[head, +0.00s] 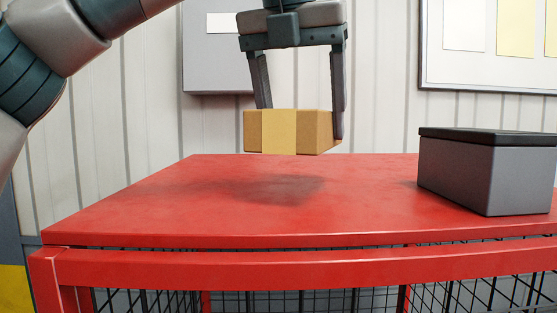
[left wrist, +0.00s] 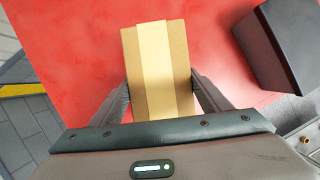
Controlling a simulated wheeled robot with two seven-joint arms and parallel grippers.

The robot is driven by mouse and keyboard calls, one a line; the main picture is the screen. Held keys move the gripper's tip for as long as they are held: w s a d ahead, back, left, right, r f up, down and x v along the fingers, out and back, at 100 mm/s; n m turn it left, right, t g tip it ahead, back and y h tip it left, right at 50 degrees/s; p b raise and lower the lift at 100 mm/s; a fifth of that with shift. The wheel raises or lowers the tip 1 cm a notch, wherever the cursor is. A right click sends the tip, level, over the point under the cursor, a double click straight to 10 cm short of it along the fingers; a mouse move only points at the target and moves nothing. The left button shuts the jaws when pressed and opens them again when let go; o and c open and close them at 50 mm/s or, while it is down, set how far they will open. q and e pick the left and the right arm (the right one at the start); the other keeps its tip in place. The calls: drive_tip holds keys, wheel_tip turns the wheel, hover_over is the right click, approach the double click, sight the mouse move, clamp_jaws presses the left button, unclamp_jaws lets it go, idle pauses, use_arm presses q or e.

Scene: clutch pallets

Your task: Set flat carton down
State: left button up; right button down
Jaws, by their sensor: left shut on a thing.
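A flat brown carton (head: 318,132) with a pale yellow tape band is held in my left gripper (head: 299,115). The two fingers are shut on opposite ends of the carton. In the head view the carton hangs level above the red table top (head: 200,215), with its shadow on the surface below. In the left wrist view the carton (left wrist: 180,70) sits between the fingers (left wrist: 160,92), over the red surface (left wrist: 70,60). My right gripper is in neither view.
A grey box with a black lid (head: 485,175) stands on the right of the table; it also shows in the left wrist view (left wrist: 280,45). The left and middle of the table top are clear. A grey wall cabinet (head: 207,65) is behind.

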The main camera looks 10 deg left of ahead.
sight(277, 151)
use_arm(q)
drive_tip(key=s+a+f, duration=0.1)
drive_tip(key=s+a+f+p, duration=0.1)
drive_tip(key=s, duration=0.1)
drive_tip(key=shift+a+f, duration=0.1)
drive_tip(key=shift+a, duration=0.3)
drive_tip(key=shift+d, duration=0.1)
drive_tip(key=shift+f, duration=0.15)
wheel_tip(277, 151, down, 2)
drive_tip(key=shift+f+p, duration=0.1)
drive_tip(key=shift+p, duration=0.75)
drive_tip(key=shift+f, duration=0.8)
